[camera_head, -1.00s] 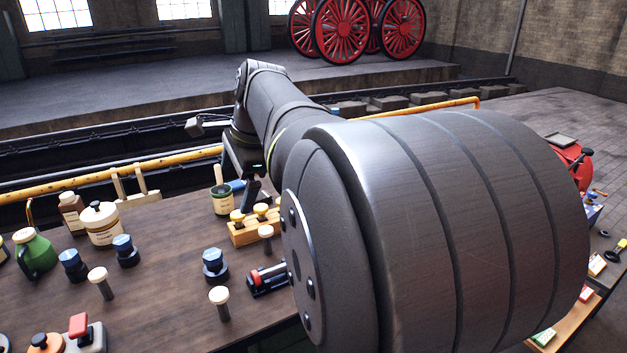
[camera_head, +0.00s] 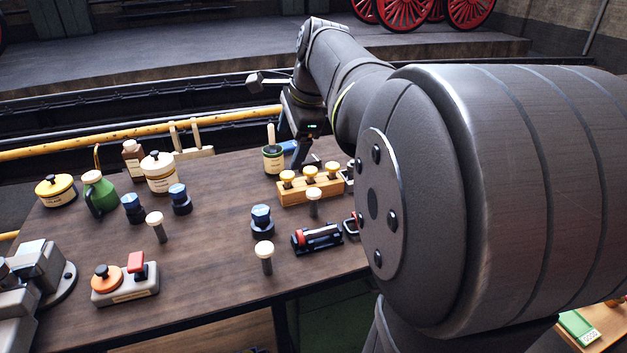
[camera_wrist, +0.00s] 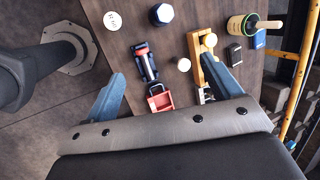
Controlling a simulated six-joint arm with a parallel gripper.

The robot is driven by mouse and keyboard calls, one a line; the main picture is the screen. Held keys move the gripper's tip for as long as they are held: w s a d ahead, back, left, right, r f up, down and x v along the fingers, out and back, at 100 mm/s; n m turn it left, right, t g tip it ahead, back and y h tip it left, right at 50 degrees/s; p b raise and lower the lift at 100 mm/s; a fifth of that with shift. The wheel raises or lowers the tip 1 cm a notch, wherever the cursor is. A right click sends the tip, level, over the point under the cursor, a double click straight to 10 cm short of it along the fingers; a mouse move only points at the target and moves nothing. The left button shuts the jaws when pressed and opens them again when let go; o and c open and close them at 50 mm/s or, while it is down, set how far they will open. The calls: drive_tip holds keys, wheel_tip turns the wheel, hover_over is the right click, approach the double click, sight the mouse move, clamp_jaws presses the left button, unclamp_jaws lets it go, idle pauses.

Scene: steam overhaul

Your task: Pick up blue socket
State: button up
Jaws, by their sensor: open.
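Three blue-topped dark sockets stand upright on the table in the head view: one at the left (camera_head: 133,208), one beside it (camera_head: 180,198), and one nearer the middle (camera_head: 262,222). A blue hexagonal top (camera_wrist: 161,15) shows at the upper edge of the wrist view, beyond my fingertips. My gripper (camera_wrist: 163,66) is open and empty, its two blue-grey fingers spread wide above the table. In the head view my gripper (camera_head: 300,150) hangs over the back of the table near the wooden rack, apart from the sockets. Its fingertips are hard to make out there.
A wooden rack with yellow-topped pieces (camera_head: 310,192), a black-and-red clamp (camera_head: 317,238) and white-topped bolts (camera_head: 264,254) stand around the middle socket. A dark pot (camera_head: 273,160), green can (camera_head: 98,195) and button box (camera_head: 125,285) are also there. My arm hides the right side.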

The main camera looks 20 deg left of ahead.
drive_tip(key=w+a+f+m+h, duration=0.2)
drive_tip(key=a+f+m, duration=0.1)
drive_tip(key=a+f, duration=0.3)
drive_tip(key=m+g+h, duration=0.1)
drive_tip(key=m+h, duration=0.1)
drive_tip(key=m, duration=0.4)
approach(259, 210)
wheel_tip(259, 210, down, 10)
drive_tip(key=shift+w+r, duration=0.1)
drive_tip(key=shift+w+f, duration=0.15)
drive_tip(key=shift+f, duration=2.6)
drive_tip(key=shift+r, duration=0.1)
drive_tip(key=c, duration=1.5)
